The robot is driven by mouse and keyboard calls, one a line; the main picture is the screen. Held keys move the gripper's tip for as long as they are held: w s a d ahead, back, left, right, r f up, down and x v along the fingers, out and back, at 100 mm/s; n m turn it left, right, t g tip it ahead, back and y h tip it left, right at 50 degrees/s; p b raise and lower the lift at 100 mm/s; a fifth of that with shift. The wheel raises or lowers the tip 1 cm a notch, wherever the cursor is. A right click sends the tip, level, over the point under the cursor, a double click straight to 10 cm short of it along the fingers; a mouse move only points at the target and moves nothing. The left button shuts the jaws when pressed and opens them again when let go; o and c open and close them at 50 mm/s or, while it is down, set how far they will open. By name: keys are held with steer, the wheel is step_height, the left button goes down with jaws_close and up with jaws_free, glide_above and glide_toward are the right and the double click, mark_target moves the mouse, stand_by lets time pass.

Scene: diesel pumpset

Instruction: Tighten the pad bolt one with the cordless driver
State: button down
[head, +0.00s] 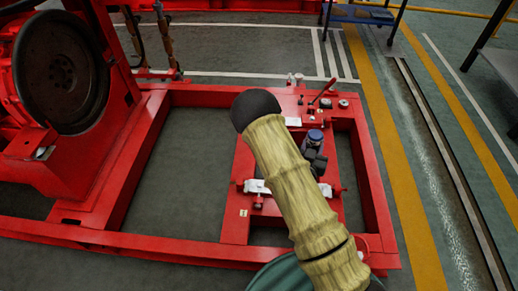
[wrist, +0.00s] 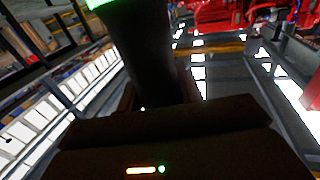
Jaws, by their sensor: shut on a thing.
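In the wrist view, my gripper (wrist: 158,102) is shut on a dark upright body with a bright green end, which I take to be the cordless driver (wrist: 145,45). The driver's tip is out of view. In the head view, my tan-sleeved arm crosses the red base frame and hides part of it; the gripper is not clearly visible there. Pale pads (head: 257,187) lie on a red cross member, with a small red bolt-like part (head: 258,201) beside the left one. I cannot tell which bolt is pad bolt one.
The red frame (head: 150,246) fills the middle of the head view. A dark unit with a blue cap (head: 315,136) stands on it beside my arm. A large dark flywheel (head: 62,72) is at left. A blue cart (head: 358,14) stands behind.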

steer(key=w+a+f+n+y+b, duration=0.25)
steer(key=a+f+b, duration=0.2)
steer(key=f, duration=0.55)
steer(key=w+a+f+n+y+b, duration=0.1)
steer(key=w+a+n+y+b, duration=0.1)
steer(key=a+y+b, duration=0.3)
steer(key=w+a+f+n+g+y+b, duration=0.1)
steer(key=w+a+n+y+b, duration=0.2)
steer(key=a+y, duration=0.3)
steer(key=shift+a+f+n+b, duration=0.25)
steer(key=shift+a+n+b, duration=0.6)
steer(key=shift+a, duration=0.65)
steer(key=shift+f+b, duration=1.7)
steer(key=shift+f, duration=0.6)
steer(key=shift+d+f+b, duration=0.1)
steer(key=shift+f+b, duration=0.2)
steer(key=shift+f, duration=0.4)
